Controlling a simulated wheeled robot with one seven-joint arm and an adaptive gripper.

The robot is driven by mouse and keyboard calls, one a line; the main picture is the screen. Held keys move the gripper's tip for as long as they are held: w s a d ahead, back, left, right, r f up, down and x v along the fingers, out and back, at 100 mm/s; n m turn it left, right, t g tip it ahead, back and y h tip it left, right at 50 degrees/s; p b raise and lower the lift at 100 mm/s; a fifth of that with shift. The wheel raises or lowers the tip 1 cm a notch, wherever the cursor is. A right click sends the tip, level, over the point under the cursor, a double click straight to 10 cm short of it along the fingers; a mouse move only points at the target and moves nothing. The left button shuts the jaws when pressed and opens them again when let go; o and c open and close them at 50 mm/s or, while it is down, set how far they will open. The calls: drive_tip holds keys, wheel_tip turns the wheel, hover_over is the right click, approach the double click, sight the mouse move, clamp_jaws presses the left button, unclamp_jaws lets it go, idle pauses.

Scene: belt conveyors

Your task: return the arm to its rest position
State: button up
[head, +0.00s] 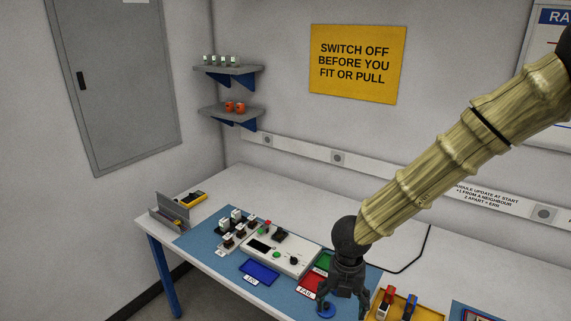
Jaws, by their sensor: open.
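My gripper (345,298) is black and points down over the front right part of the blue mat (213,262). Its fingers are apart and I see nothing held between them. My arm reaches in from the upper right edge of the picture down to the gripper. The gripper covers part of the red tray (309,284) and the green tray (322,262). A small round blue thing (326,311) shows just under the left finger. I cannot tell whether the finger touches it.
A white test box (284,251) and a blue tray (259,272) lie left of my gripper. A yellow tray (425,313) with upright parts stands close on the right. Several small modules (236,216) stand at the mat's back left. Wall shelves (228,69) hang behind.

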drive_tip(key=s+d+f+n+h, duration=0.1)
drive_tip(key=s+d+f+n, duration=0.4)
drive_tip(key=f+n, duration=0.4)
drive_tip(key=s+d+f+n+h, duration=0.2)
drive_tip(key=s+d+f+n, duration=0.2)
drive_tip(key=f+n, duration=0.5)
drive_tip(key=s+f+n+y, duration=0.2)
drive_tip(key=s+f+n, duration=0.3)
drive_tip(key=s+n, duration=0.45)
drive_tip(key=s+f+n+y, duration=0.1)
drive_tip(key=s+f+n, duration=0.3)
drive_tip(key=s+n, duration=0.6)
wheel_tip(320, 180, down, 10)
drive_tip(key=w+n+b, duration=0.1)
drive_tip(key=b, duration=0.9)
drive_tip(key=shift+w+a+f, duration=0.15)
drive_tip(key=shift+f, duration=0.05)
